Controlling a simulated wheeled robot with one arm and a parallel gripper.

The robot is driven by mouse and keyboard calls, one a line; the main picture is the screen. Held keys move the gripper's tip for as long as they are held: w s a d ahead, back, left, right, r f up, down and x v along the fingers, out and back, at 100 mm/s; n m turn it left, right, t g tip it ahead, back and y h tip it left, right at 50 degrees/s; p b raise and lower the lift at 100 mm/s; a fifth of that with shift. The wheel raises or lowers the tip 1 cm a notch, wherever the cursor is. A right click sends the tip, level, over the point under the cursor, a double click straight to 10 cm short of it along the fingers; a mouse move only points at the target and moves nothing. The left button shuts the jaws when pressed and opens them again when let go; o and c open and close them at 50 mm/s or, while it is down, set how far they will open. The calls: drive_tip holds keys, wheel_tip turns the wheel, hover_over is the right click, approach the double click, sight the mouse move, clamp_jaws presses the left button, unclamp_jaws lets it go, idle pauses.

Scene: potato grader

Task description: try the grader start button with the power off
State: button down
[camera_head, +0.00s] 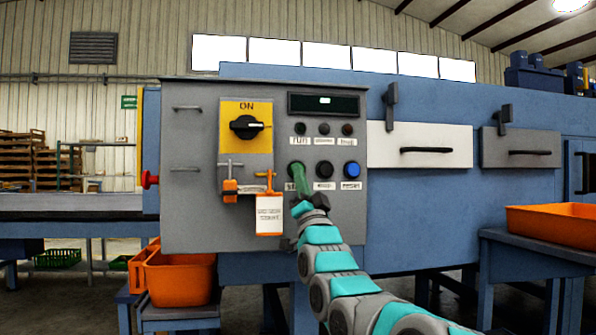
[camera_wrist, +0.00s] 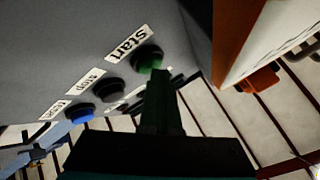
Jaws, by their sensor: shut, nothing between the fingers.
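The grey control panel (camera_head: 200,235) fills the middle of the head view. Its green start button (camera_head: 296,168) is at the left of a row; the wrist view shows it (camera_wrist: 149,56) beside a "start" label. My gripper (camera_head: 301,188) is shut and empty, its fingertips (camera_wrist: 160,74) at the start button; I cannot tell whether they press it. The black stop button (camera_head: 324,169) and blue reset button (camera_head: 351,169) sit to the right. A black rotary switch (camera_head: 246,126) on a yellow plate marked ON has its handle lying horizontal. A small display (camera_head: 324,103) shows a lit patch.
An orange padlock (camera_head: 229,190) and a hanging orange-topped tag (camera_head: 269,215) are left of my gripper. A red knob (camera_head: 149,180) sticks out at the panel's left side. Orange crates (camera_head: 180,280) stand below, and another orange crate (camera_head: 560,225) is at right.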

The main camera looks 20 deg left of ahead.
drive_tip(key=shift+w+a, duration=0.1)
drive_tip(key=shift+w, duration=0.05)
idle(0.5)
drive_tip(key=shift+w+a+p, duration=0.1)
drive_tip(key=shift+w+p, duration=0.1)
drive_tip(key=shift+p, duration=0.1)
drive_tip(key=shift+s+f, duration=0.1)
drive_tip(key=shift+f, duration=0.1)
idle(0.5)
drive_tip(key=shift+s+b, duration=0.1)
drive_tip(key=shift+b, duration=0.25)
drive_tip(key=s+d+b, duration=0.2)
drive_tip(key=s+d, duration=0.1)
drive_tip(key=s, duration=0.2)
drive_tip(key=shift+d+b, duration=0.2)
drive_tip(key=shift+b, duration=0.15)
drive_tip(key=shift+r, duration=0.1)
